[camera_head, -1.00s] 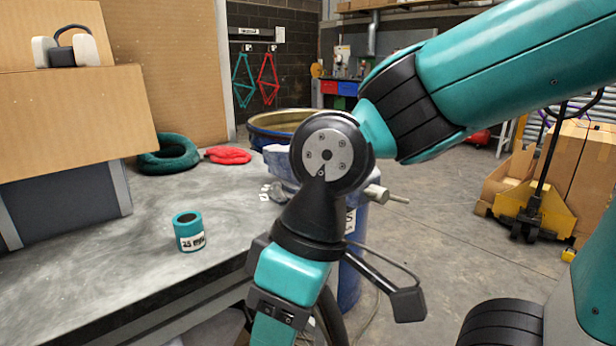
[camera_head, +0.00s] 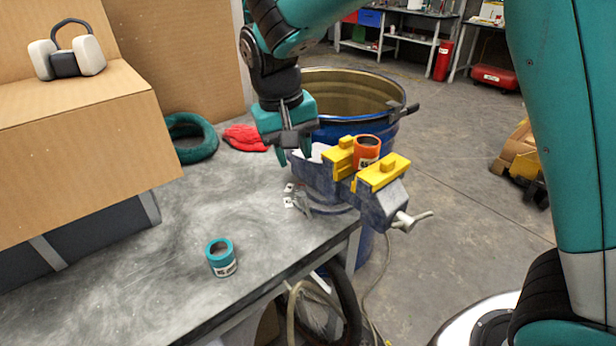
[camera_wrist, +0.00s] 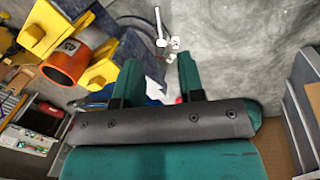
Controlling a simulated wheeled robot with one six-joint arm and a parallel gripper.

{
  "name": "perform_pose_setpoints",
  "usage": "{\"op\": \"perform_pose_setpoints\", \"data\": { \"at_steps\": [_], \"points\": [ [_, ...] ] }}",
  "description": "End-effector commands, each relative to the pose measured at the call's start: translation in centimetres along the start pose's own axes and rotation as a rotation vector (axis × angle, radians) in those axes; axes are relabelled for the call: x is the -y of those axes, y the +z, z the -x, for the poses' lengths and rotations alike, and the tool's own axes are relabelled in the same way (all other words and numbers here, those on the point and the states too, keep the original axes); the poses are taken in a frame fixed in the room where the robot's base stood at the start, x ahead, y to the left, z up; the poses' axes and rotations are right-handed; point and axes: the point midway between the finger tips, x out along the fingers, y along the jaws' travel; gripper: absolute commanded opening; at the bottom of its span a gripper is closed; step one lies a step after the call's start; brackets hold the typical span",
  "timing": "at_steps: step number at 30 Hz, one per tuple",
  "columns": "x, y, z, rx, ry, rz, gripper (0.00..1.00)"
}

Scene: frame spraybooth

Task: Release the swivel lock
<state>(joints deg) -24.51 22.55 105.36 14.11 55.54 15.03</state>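A blue-grey bench vise (camera_head: 318,178) with yellow jaw pads sits at the bench corner and holds an orange ring (camera_head: 367,149) between its jaws. A small grey lever (camera_head: 303,207), apparently the swivel lock, lies at the foot of the vise on the bench. It also shows in the wrist view as a pale lever (camera_wrist: 160,28) beyond my fingertips, with small white labels beside it. My gripper (camera_head: 292,155) hangs above the bench behind and left of the vise, fingers pointing down. In the wrist view its two teal fingers (camera_wrist: 158,70) stand apart with nothing held.
A teal labelled ring (camera_head: 221,257) stands on the bench (camera_head: 150,270). A blue drum (camera_head: 345,105) stands behind the vise.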

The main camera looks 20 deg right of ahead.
Motion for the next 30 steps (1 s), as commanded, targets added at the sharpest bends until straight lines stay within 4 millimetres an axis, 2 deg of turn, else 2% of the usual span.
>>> {"op": "perform_pose_setpoints", "data": {
  "at_steps": [1, 2, 8, 11, 24, 30],
  "points": [
    [0.0, -0.7, 0.9, 0.005, 0.018, -0.025, 0.36],
    [0.0, -0.9, 0.9, 0.007, 0.025, -0.037, 0.36],
    [0.0, -1.4, -0.7, 0.010, 0.044, -0.067, 0.36],
    [-0.1, -1.3, -2.5, 0.012, 0.043, -0.065, 0.36],
    [-0.5, -1.2, -12.4, 0.012, 0.042, -0.065, 0.36],
    [-0.6, -1.2, -15.4, 0.009, 0.040, -0.064, 0.36]
  ]
}}
